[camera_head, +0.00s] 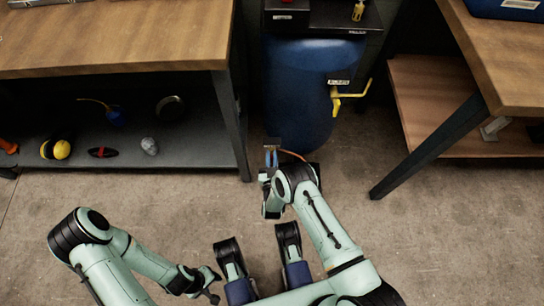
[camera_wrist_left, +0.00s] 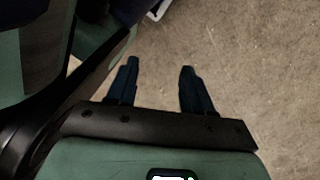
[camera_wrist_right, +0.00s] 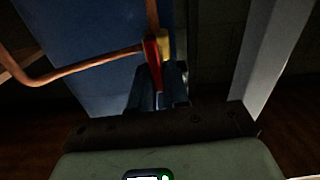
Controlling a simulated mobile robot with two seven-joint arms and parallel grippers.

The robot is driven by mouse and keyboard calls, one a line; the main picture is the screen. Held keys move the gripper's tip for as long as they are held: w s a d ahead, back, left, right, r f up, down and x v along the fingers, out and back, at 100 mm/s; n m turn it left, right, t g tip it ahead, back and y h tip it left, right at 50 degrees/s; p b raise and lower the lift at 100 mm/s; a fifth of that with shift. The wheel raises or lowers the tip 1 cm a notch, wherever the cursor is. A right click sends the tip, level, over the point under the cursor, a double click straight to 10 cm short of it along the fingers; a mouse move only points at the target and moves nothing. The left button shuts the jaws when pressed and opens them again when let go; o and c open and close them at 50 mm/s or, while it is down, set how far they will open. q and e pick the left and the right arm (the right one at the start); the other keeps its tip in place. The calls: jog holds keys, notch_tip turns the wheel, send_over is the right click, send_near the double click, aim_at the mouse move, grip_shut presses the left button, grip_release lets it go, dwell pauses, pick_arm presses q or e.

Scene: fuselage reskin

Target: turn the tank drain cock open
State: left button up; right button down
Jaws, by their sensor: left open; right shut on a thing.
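The blue tank (camera_head: 297,90) stands between the two benches and also fills the left of the right wrist view (camera_wrist_right: 95,85). The drain cock shows in the right wrist view, with a red handle (camera_wrist_right: 153,65) and a brass-coloured body (camera_wrist_right: 165,45). A copper pipe (camera_wrist_right: 80,67) runs left from it. My right gripper (camera_wrist_right: 158,88) is shut on the red handle; its fingers hide the handle's lower end. In the head view my right gripper (camera_head: 271,158) is low at the tank's front left. My left gripper (camera_wrist_left: 158,78) is open and empty above the floor.
A yellow pipe and lever (camera_head: 350,94) stick out from the tank's right side. The left bench (camera_head: 120,40) has a lower shelf with several small items. The right bench's dark leg (camera_head: 425,150) slants toward the floor. Floor is clear in front.

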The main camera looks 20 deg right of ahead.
pick_arm(q)
jog(key=shift+s+f, duration=0.1)
jog(key=shift+s, duration=0.15)
pick_arm(e)
jog(key=n, duration=0.5)
jog(key=a+f+n, duration=0.1)
jog(key=n, duration=1.1)
jog(key=shift+w+a+f, duration=0.35)
jog(key=shift+f, duration=0.05)
jog(key=shift+n, duration=0.3)
jog(key=c, duration=1.2)
grip_release()
jog(key=shift+f, duration=0.1)
pick_arm(q)
jog(key=shift+a, duration=0.1)
pick_arm(e)
jog(key=shift+s, duration=0.1)
